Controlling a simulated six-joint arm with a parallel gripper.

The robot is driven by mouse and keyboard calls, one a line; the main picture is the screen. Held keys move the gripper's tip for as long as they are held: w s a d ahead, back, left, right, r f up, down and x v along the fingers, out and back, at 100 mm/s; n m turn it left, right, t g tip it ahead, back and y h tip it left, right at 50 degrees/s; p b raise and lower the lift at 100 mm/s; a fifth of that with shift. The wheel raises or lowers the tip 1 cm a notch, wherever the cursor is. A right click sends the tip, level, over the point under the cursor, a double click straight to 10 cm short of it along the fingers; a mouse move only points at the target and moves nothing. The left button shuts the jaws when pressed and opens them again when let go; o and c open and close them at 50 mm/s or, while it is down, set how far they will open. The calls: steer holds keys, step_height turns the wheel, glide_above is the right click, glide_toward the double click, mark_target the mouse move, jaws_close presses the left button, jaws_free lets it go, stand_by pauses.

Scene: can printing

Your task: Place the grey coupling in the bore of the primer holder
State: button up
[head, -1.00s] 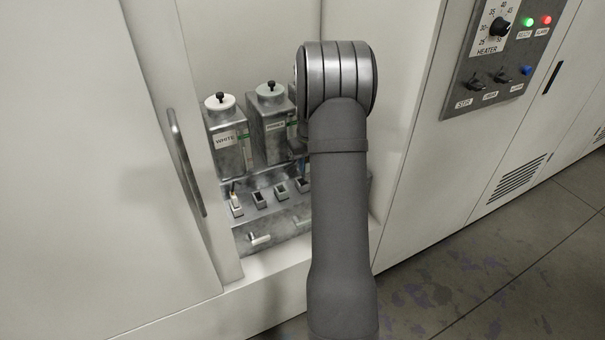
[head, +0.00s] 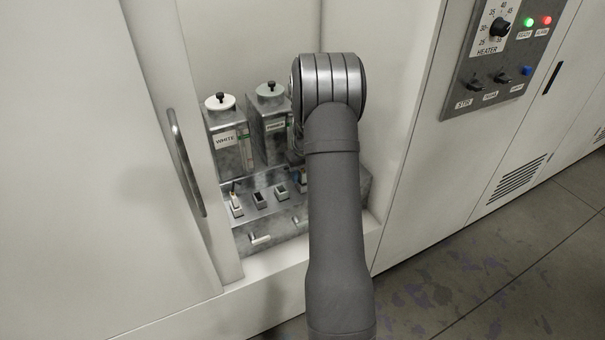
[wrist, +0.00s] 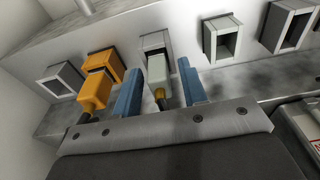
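In the wrist view, the grey coupling (wrist: 157,70) stands between the two blue fingers of my gripper (wrist: 160,80). A gap shows between the coupling and the right finger, so the gripper looks open around it. The coupling's top end is at the mouth of a square grey holder (wrist: 155,40); I cannot tell how deep it sits in the bore. No readable label marks this holder as primer. In the head view my arm hides the gripper and the grey coupling.
In the wrist view, an orange coupling (wrist: 95,90) sits at an orange holder (wrist: 103,62) close beside the left finger. Empty grey holders (wrist: 222,38) stand to the right.

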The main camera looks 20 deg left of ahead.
step_height(320, 180, up, 12)
steer(key=s+d, duration=0.1)
stand_by(0.6)
steer(key=shift+r, duration=0.1)
steer(key=f, duration=0.7)
steer(key=w+a+f, duration=0.1)
steer(key=f, duration=0.3)
steer(key=shift+f, duration=0.35)
steer(key=shift+w+r, duration=0.1)
steer(key=shift+r, duration=1.7)
steer(key=shift+f, duration=0.1)
